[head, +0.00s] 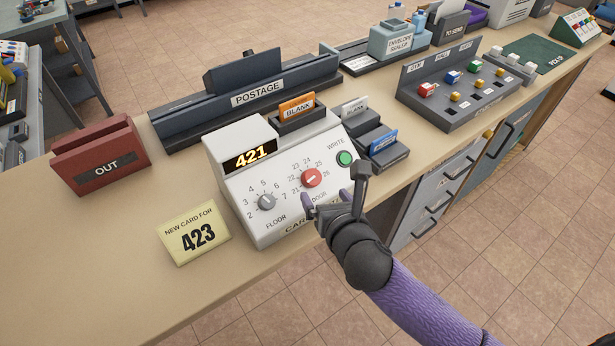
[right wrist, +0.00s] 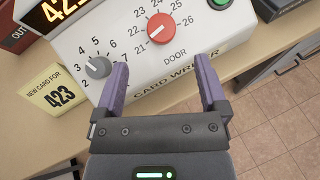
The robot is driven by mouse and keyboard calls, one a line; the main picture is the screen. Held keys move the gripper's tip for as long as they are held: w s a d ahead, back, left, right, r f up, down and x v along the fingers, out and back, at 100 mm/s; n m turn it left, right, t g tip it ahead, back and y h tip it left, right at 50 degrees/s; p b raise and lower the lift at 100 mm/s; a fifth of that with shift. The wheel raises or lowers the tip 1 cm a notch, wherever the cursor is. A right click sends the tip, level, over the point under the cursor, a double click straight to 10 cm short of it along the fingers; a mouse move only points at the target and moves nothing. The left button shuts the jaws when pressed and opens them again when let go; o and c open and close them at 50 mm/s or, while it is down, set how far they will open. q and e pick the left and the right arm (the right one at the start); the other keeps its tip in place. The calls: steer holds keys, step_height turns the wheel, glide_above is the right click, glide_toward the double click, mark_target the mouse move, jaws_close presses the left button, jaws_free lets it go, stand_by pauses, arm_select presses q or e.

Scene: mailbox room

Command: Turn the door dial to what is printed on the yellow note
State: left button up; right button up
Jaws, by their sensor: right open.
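The yellow note (head: 194,232) reads "NEW CARD FOR 423" and stands left of the white card writer (head: 235,149); it also shows in the right wrist view (right wrist: 58,97). The card writer's display (head: 249,156) reads 421. The red door dial (head: 311,178) has marks from 21 to 26, and its white line seems to point at 21 in the right wrist view (right wrist: 160,28). The grey floor dial (head: 266,202) is to its left. My right gripper (head: 326,203) is open and empty in front of the door dial, its purple fingers apart from it. My left gripper is out of view.
A green WRITE button (head: 345,158) is right of the door dial. Card holders (head: 302,118) stand behind it. A red OUT tray (head: 98,157) is at the left, and a dark POSTAGE unit (head: 235,101) stands behind. Bare counter (head: 85,270) lies at the front left.

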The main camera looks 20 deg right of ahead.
mark_target(313, 179)
steer(key=b+x, duration=0.2)
steer(key=x, duration=0.4)
steer(key=shift+f, duration=0.3)
steer(key=shift+x, duration=0.75)
steer(key=shift+r, duration=0.15)
